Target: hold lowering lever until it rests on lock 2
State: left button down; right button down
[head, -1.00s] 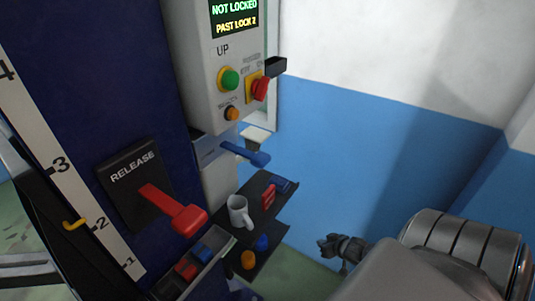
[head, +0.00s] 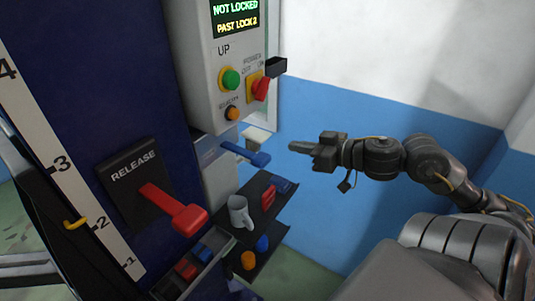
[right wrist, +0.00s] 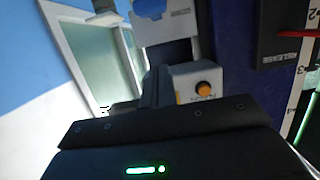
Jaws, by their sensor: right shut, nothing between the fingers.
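A blue-handled lever (head: 245,153) sticks out to the right below the control box; I take it for the lowering lever, but its label is too small to read. A blue part, perhaps this lever, shows at the top of the right wrist view (right wrist: 150,8). My right gripper (head: 292,147) is shut and empty, pointing left just right of the blue lever, apart from it in the picture. The display (head: 235,17) reads NOT LOCKED, PAST LOCK 2. A yellow pointer (head: 76,223) is near the 2 on the white scale (head: 88,205). My left gripper is out of view.
A red RELEASE lever (head: 178,210) juts out from the blue column. A green button (head: 230,79), red switch (head: 261,89) and orange button (head: 232,113) sit above the blue lever.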

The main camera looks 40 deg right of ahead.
send_over(267, 160)
notch_tip(267, 160, down, 2)
jog(key=shift+w+f, duration=0.1)
notch_tip(267, 160, down, 3)
jog(key=shift+r, duration=0.1)
jog(key=shift+f, duration=0.7)
